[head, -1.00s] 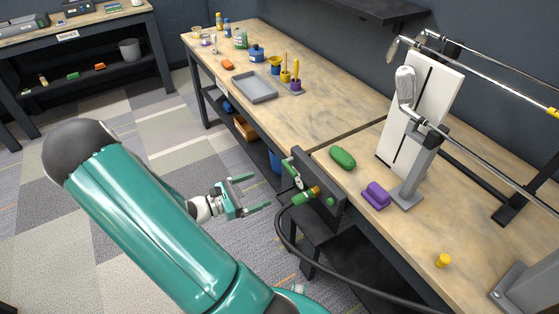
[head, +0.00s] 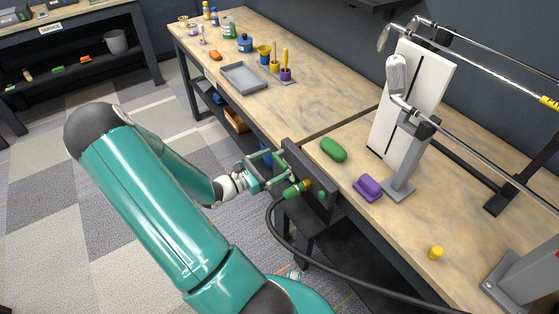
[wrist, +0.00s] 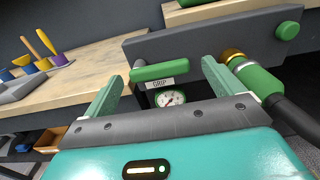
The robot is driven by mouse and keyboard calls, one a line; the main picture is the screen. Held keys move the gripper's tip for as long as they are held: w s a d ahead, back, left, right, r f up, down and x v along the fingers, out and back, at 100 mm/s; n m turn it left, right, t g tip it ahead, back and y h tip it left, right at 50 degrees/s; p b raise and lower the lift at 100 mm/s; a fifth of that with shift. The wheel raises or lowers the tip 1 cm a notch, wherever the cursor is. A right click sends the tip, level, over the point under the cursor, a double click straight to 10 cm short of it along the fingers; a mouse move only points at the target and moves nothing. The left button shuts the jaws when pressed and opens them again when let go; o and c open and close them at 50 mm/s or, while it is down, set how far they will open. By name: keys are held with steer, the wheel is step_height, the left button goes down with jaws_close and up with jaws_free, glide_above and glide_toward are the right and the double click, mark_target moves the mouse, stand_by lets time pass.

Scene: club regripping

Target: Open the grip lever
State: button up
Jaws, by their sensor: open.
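The grip lever (wrist: 160,72) is a green bar above a plate marked GRIP, on a dark panel at the bench edge. In the wrist view it lies crosswise between the two green fingers of my gripper (wrist: 161,73). The gripper is open, one finger at each side of the lever. I see no clear contact. In the head view my gripper (head: 284,166) is at the panel (head: 312,185), and its fingers partly hide the lever there. A round gauge (wrist: 171,98) sits just below the lever.
A green hose coupling with a brass collar (head: 297,188) and black hose is close to the right of my gripper. A green knob (wrist: 288,30) is on the panel.

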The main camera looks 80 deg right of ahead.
mark_target(278, 162)
steer(key=shift+x, duration=1.55)
steer(key=c, duration=1)
